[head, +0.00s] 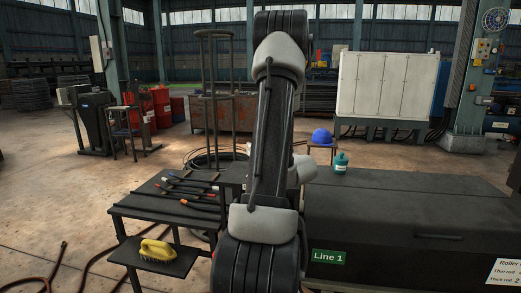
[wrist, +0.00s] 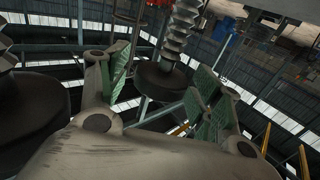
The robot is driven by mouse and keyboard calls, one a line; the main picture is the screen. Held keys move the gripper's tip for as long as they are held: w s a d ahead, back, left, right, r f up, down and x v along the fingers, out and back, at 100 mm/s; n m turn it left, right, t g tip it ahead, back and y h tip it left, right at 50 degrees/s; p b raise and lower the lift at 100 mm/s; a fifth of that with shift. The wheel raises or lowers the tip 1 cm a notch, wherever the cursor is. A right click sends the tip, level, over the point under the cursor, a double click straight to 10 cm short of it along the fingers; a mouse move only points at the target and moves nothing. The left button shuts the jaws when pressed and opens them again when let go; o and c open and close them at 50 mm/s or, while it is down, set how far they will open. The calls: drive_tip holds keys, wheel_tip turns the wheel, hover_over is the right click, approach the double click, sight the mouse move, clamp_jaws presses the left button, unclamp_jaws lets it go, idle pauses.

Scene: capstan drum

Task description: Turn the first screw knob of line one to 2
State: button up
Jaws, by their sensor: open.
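The wrist view looks upside down. My gripper (wrist: 163,92) shows there with its two green-padded fingers spread apart and nothing held. Beyond the gap between the fingers is a dark round disc on a grey ribbed shaft, which looks like a screw knob (wrist: 160,82). Whether the fingertips are beside it or short of it I cannot tell. A second similar dark knob (wrist: 30,115) shows larger at the left edge. No numbers on either can be read. In the head view a green "Line 1" sign (head: 328,257) is on the black cabinet; my gripper and the knobs are out of sight there.
The black cabinet (head: 410,195) fills the right front, with a teal bottle (head: 340,162) and a blue helmet (head: 321,137) near its back. A dark table (head: 150,213) with several tools stands left of my arm, and a yellow brush (head: 157,250) lies on its lower shelf.

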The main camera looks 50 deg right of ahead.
wheel_tip(320, 180, up, 10)
idle(0.5)
drive_tip(key=shift+o, duration=0.2)
